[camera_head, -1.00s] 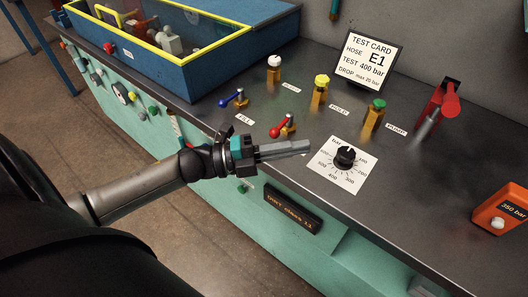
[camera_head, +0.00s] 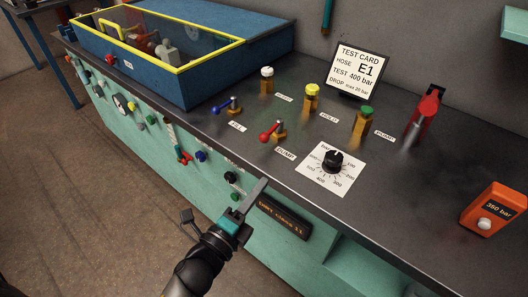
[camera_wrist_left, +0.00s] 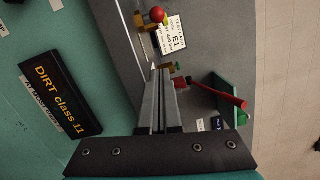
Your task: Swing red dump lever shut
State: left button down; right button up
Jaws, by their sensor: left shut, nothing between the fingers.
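The red dump lever (camera_head: 268,134) sits on a brass valve (camera_head: 280,136) behind the DUMP label (camera_head: 285,153) in the head view. Its red handle points left from the valve. My left gripper (camera_head: 263,184) is shut and empty at the bench's front side, nearer to me than the lever and apart from it. Its fingers point up and away towards the bench. My right gripper is not in view.
A blue fill lever (camera_head: 228,104) stands left of the dump lever. The dial (camera_head: 333,160) is to its right, and green (camera_head: 363,120), yellow (camera_head: 312,95) and white (camera_head: 267,78) knobbed valves stand behind. A dark sign (camera_head: 283,217) is on the front panel beside my gripper.

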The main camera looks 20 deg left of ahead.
aim_at(266, 162)
pick_arm(q)
jog(key=x, duration=0.8)
jog(key=shift+w+d, duration=0.1)
jog(key=shift+w, duration=0.05)
jog(key=a, duration=0.1)
jog(key=w+a, duration=0.1)
jog(key=shift+w+a+r, duration=0.25)
jog(key=shift+w+r, duration=0.05)
jog(key=shift+w+a+r, duration=0.1)
jog(key=shift+w+a, duration=0.15)
jog(key=shift+a, duration=0.25)
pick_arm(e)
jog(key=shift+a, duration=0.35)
